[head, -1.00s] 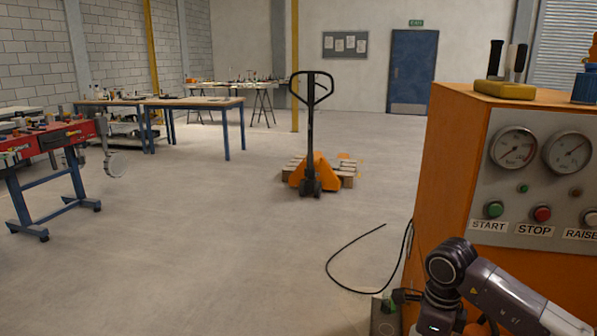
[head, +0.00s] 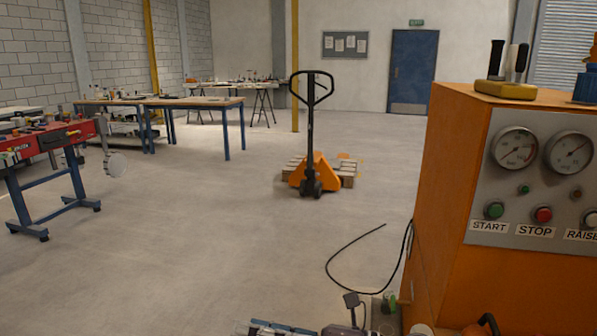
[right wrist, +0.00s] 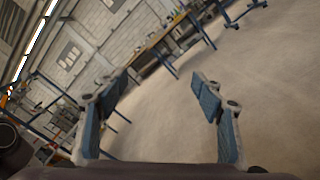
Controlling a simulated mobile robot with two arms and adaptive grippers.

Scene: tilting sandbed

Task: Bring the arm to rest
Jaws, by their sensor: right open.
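My right gripper (right wrist: 155,88) shows in the right wrist view with its two blue-padded fingers spread apart. Nothing is between the fingers; beyond them I see the floor, workbenches and a wall at a slant. In the head view, only small parts of what looks like my right arm or gripper show at the bottom edge, left of the orange cabinet (head: 440,200). Most of that arm is out of the picture. My left gripper is in neither view.
The cabinet's panel (head: 535,185) bears gauges and START, STOP and RAISE buttons. A black cable (head: 340,262) lies on the floor beside it. A pallet jack (head: 313,170) stands mid-room. A red bench (head: 45,145) is at the left. The floor between is clear.

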